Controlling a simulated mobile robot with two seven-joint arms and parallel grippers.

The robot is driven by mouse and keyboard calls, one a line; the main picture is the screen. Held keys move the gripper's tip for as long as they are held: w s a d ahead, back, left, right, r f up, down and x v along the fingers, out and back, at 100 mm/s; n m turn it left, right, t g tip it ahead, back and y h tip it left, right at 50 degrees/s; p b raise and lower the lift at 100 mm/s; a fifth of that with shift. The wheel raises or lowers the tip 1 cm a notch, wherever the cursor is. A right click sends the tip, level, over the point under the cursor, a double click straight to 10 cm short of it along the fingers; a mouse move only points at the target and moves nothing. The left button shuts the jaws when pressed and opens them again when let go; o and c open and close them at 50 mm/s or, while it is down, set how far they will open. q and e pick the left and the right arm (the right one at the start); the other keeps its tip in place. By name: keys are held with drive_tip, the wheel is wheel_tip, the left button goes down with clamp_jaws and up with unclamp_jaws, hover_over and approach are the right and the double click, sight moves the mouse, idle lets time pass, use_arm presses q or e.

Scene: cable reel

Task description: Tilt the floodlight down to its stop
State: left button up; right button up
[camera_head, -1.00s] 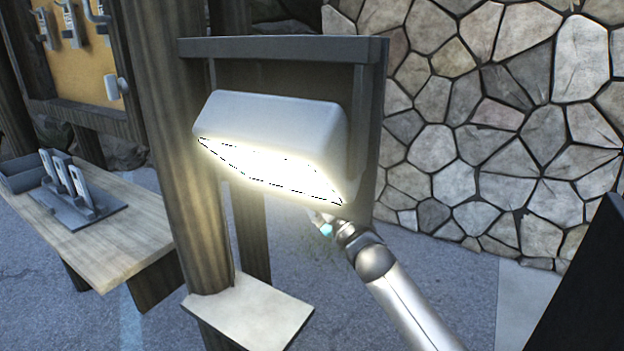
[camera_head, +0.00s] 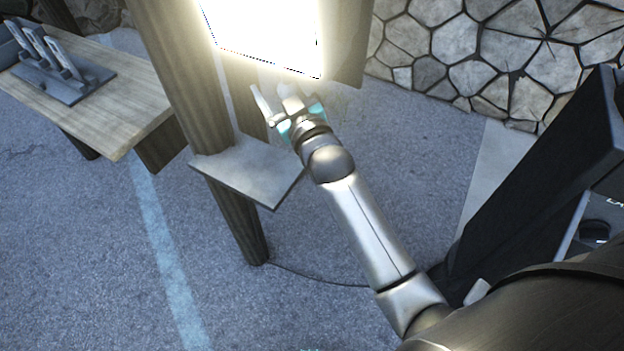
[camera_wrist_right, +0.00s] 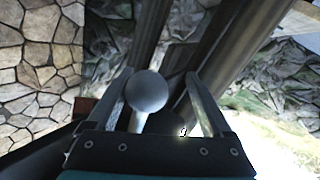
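The floodlight's glowing face (camera_head: 265,32) is at the top of the head view. Its housing is cut off by the frame's edge, so its tilt is hard to judge. My right gripper (camera_head: 273,98) is just below the lamp's lower edge, fingers pointing up towards it. In the right wrist view the two fingers (camera_wrist_right: 163,100) stand apart. A grey ball knob (camera_wrist_right: 150,90) on a short pale stem shows between them, nearer the left finger. A gap shows on the knob's right; contact on its left is unclear. My left gripper is not seen.
A wooden post (camera_head: 182,85) with a small shelf (camera_head: 250,170) stands beside my right arm. A bench (camera_head: 110,108) with a grey tool rack (camera_head: 62,80) is at left. A black case (camera_head: 550,190) is at right. A cable (camera_head: 315,277) lies on the pavement.

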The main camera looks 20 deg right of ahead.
drive_tip(key=s+m+p, duration=0.1)
drive_tip(key=s, duration=1.5)
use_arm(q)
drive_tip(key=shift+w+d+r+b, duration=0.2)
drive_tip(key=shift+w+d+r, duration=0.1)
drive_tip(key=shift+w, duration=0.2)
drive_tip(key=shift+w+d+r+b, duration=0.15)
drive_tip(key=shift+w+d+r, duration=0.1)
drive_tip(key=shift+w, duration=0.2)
use_arm(e)
wheel_tip(320, 180, down, 15)
drive_tip(key=g, duration=0.4)
drive_tip(key=shift+w+d+r, duration=0.2)
drive_tip(key=shift+w+d, duration=0.05)
drive_tip(key=shift+d, duration=0.05)
drive_tip(key=shift+c, duration=0.3)
